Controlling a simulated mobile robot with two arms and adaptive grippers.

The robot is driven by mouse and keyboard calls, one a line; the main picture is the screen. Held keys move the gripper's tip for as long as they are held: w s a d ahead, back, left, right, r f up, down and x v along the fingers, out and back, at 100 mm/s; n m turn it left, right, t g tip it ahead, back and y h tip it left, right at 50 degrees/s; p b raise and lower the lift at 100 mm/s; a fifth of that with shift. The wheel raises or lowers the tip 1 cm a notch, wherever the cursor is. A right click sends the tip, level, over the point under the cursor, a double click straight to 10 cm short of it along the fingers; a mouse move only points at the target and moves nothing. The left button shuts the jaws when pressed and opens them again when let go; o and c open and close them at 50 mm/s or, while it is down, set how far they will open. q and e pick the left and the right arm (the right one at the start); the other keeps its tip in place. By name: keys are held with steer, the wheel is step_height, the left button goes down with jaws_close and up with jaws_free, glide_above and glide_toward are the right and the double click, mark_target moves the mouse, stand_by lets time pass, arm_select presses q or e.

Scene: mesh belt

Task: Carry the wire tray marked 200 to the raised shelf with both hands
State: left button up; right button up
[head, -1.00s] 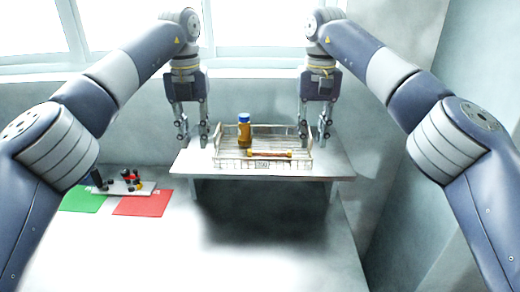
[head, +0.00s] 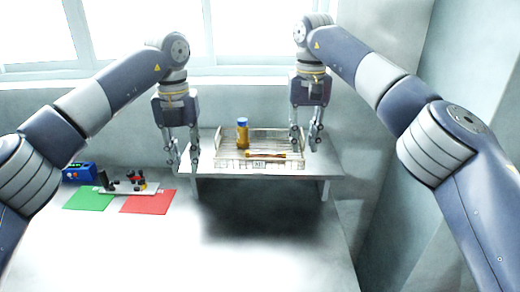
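The wire tray (head: 232,165) sits level on the raised shelf (head: 325,170). A small tag on its front wall is too small to read surely. An amber bottle with a blue cap (head: 242,134) stands inside, and a reddish-brown stick-like item with yellow ends (head: 266,154) lies in it. My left gripper (head: 183,168) is open and empty, off the tray's left side near the shelf's left edge. My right gripper (head: 305,143) has its fingers apart at the tray's right end; whether it touches the rim I cannot tell.
On the lower table at left lie a green mat (head: 88,201) and a red mat (head: 147,203). A small rack with dark pieces (head: 125,187) and a blue device (head: 78,173) stand behind them. The table in front of the shelf is clear.

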arm_select(q)
steer(key=s+f, duration=0.1)
steer(key=s, duration=0.1)
steer(key=s+f, duration=0.1)
steer(key=s, duration=0.1)
steer(key=shift+f, duration=0.4)
steer(key=shift+s, duration=0.1)
